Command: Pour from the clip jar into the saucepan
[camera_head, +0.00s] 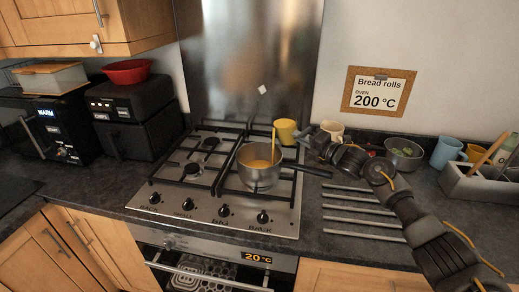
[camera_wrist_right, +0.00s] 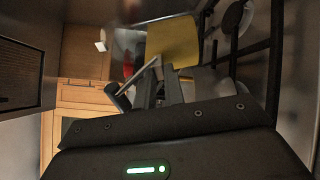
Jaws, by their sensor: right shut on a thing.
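The clip jar (camera_head: 285,132) shows as a yellow body, tipped to the left above the back right of the saucepan (camera_head: 260,176). A thin orange-yellow stream falls from its left side into the pan, where orange-yellow liquid shows. The steel saucepan stands upright on the hob's right side, its dark handle pointing right. My right gripper (camera_head: 307,137) is shut on the jar from the right. In the right wrist view the jar (camera_wrist_right: 172,42) is a yellow block beyond the fingers (camera_wrist_right: 160,88). The jar's lid and clip cannot be made out. My left gripper is out of view.
The gas hob (camera_head: 170,200) has raised grates around the pan. A cream mug (camera_head: 333,130) stands behind my right gripper. A metal bowl (camera_head: 405,152), blue mug (camera_head: 446,152) and grey caddy (camera_head: 470,188) stand to the right. Metal bars (camera_head: 360,207) lie on the counter below my arm.

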